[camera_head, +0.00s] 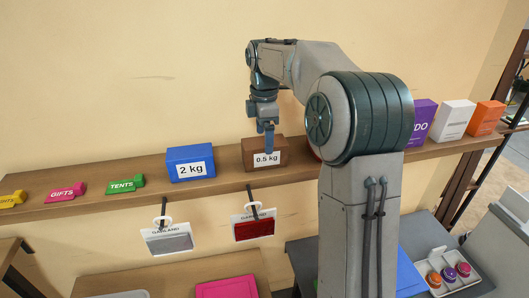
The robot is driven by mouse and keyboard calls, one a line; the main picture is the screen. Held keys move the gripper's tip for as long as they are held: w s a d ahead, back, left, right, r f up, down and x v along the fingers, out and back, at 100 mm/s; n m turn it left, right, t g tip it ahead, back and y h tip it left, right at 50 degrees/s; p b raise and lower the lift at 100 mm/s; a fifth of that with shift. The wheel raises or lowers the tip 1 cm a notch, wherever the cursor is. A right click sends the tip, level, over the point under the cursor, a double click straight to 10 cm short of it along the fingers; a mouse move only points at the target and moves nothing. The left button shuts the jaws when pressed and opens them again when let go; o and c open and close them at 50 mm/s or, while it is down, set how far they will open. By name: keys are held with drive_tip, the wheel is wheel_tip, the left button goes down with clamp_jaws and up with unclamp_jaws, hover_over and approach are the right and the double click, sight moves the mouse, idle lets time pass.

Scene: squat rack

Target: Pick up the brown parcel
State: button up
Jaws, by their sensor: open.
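The brown parcel (248,154) is a small box with a white "0.5 kg" label, standing on the wooden shelf (225,182). My gripper (268,150) points down right at the parcel, with its fingers overlapping the parcel's upper part in the head view. It is open. Only one finger shows clearly, and I cannot tell whether the fingers straddle the parcel or touch it. Part of the parcel's top and face is hidden behind the gripper.
A blue "2 kg" box (190,164) stands just left of the parcel. Colored tags, among them green "TENTS" (125,184), lie farther left. Purple, white (453,120) and orange boxes stand at the right. A red garland pack (254,229) hangs below the shelf. The wall is close behind.

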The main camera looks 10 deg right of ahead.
drive_tip(key=shift+f, duration=1.5)
drive_tip(key=c, duration=1.4)
